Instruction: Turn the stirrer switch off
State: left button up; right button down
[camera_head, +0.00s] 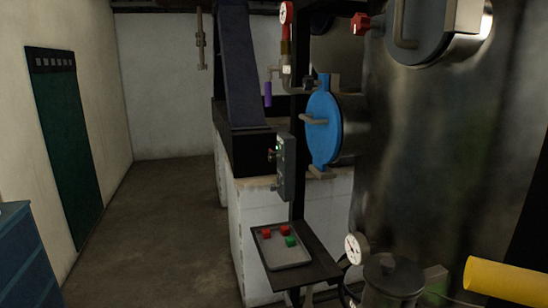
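A narrow grey control box (286,167) is mounted on a dark post, right of the picture's middle. Small knobs or lamps (272,155) stick out from its left-hand face, at least one of them with a green tint. The box is seen nearly edge-on, so I cannot tell which part is the stirrer switch or how it is set. Neither of my grippers shows in the head view.
Below the box, a dark shelf (320,270) holds a grey tray (286,256) with red and green blocks. A large metal vessel (440,150) and a blue round hatch (323,125) stand right. A yellow cylinder (505,280) is lower right. The floor (165,220) at left is clear.

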aim_at(273, 156)
jog(key=i+j+z, duration=0.25)
jog(key=i+j, duration=0.15)
jog(key=i, duration=0.25)
jog(key=i+j+z, duration=0.25)
jog(key=i+j, duration=0.25)
jog(key=i, duration=0.1)
